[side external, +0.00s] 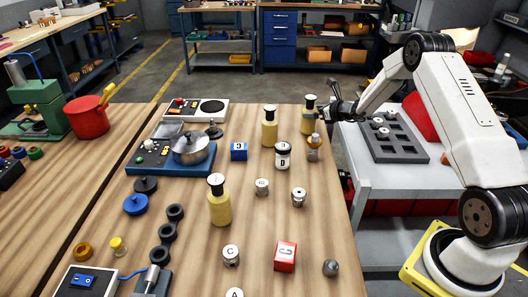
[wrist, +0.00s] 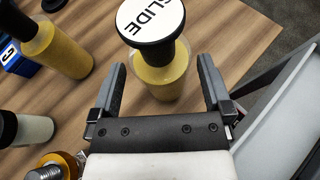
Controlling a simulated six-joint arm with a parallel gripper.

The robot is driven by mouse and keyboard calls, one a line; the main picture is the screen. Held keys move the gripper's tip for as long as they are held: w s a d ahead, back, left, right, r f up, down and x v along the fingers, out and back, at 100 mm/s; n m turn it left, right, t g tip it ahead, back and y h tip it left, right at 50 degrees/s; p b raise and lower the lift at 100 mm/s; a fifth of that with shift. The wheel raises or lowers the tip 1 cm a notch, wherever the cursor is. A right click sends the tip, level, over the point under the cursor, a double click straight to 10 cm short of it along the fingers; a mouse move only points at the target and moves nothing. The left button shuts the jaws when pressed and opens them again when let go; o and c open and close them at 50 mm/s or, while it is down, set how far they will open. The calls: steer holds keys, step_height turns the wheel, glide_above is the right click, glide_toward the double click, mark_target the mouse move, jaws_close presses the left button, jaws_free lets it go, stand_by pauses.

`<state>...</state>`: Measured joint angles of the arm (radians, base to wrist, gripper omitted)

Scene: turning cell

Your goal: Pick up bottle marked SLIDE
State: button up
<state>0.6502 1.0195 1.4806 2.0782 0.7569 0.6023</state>
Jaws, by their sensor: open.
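The bottle marked SLIDE (wrist: 162,78) has a yellow body and a black cap with a white labelled top. It stands upright, straight ahead of my gripper in the wrist view. My gripper (wrist: 161,66) is open, with one finger on each side of the bottle and visible gaps to both. In the side external view this bottle (side external: 308,122) is at the far right of the wooden table, and my gripper (side external: 326,110) is at its right side, partly overlapping it. The label is not readable there.
Another yellow bottle (side external: 269,130) stands just left of it. A small metal part with an amber band (side external: 313,150) and a white jar (side external: 283,157) stand nearer. A blue cube (side external: 239,151) is further left. A grey tray (side external: 393,133) lies beyond the table's right edge.

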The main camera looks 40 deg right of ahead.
steer(key=shift+x, duration=1.3)
jaws_close()
steer(key=shift+r, duration=0.2)
steer(key=shift+r, duration=0.45)
steer(key=s+a+r, duration=0.5)
steer(key=s+r, duration=0.6)
steer(key=s, duration=0.1)
steer(key=shift+s+a+r, duration=0.2)
steer(key=shift+s+r, duration=0.2)
